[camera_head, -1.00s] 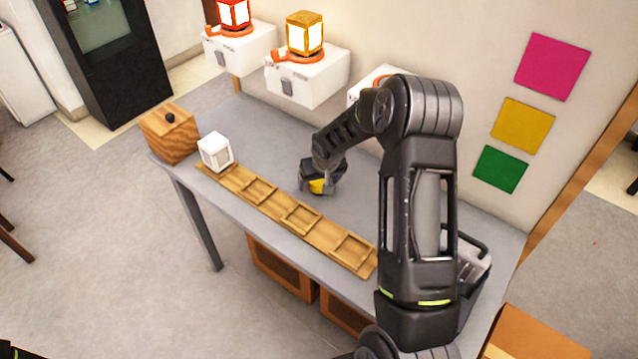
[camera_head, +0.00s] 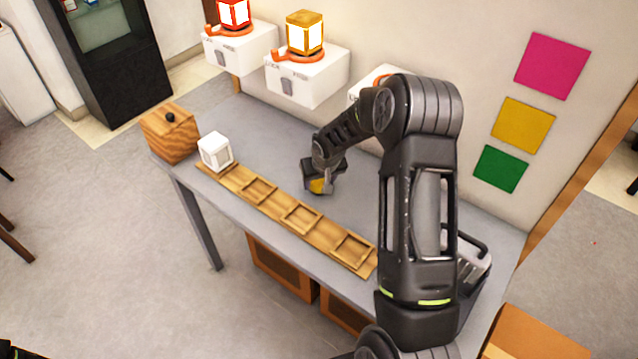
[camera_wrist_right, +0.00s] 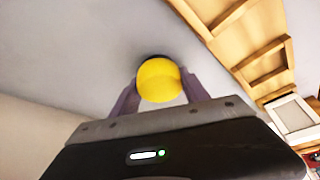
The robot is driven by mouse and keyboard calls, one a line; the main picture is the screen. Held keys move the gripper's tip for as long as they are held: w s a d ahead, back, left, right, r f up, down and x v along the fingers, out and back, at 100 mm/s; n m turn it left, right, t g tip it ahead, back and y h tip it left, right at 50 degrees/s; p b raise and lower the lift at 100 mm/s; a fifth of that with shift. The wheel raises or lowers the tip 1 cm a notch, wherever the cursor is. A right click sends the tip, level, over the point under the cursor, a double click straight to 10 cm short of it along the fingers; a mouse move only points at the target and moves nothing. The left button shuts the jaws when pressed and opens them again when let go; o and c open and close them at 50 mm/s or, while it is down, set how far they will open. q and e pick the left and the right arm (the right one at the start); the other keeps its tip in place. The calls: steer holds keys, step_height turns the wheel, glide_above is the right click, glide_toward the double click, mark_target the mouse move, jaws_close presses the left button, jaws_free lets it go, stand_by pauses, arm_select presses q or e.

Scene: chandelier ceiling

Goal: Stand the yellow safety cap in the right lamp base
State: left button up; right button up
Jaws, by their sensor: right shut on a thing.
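The yellow safety cap (camera_head: 317,186) is at my right gripper (camera_head: 320,188), low over the grey table behind the wooden strip. In the right wrist view the cap (camera_wrist_right: 159,80) is a round yellow shape between the two fingers of the right gripper (camera_wrist_right: 160,88), which is shut on it. A dark shadow shows just beyond the cap; I cannot tell whether it touches the table. The right lamp base (camera_head: 360,93), a white box on the wall with an orange part on top, is mostly hidden behind my right arm. My left gripper is not in view.
The left base (camera_head: 236,50) bears a red lantern and the middle base (camera_head: 310,85) an amber one. A wooden strip (camera_head: 278,205) with square frames lines the table's front. A white cube lantern (camera_head: 215,152) and a wooden box (camera_head: 169,135) stand at its left end.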

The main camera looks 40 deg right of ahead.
steer(key=shift+c, duration=0.6)
steer(key=shift+r, duration=0.1)
steer(key=shift+r, duration=0.45)
step_height(320, 180, up, 27)
steer(key=b, duration=0.3)
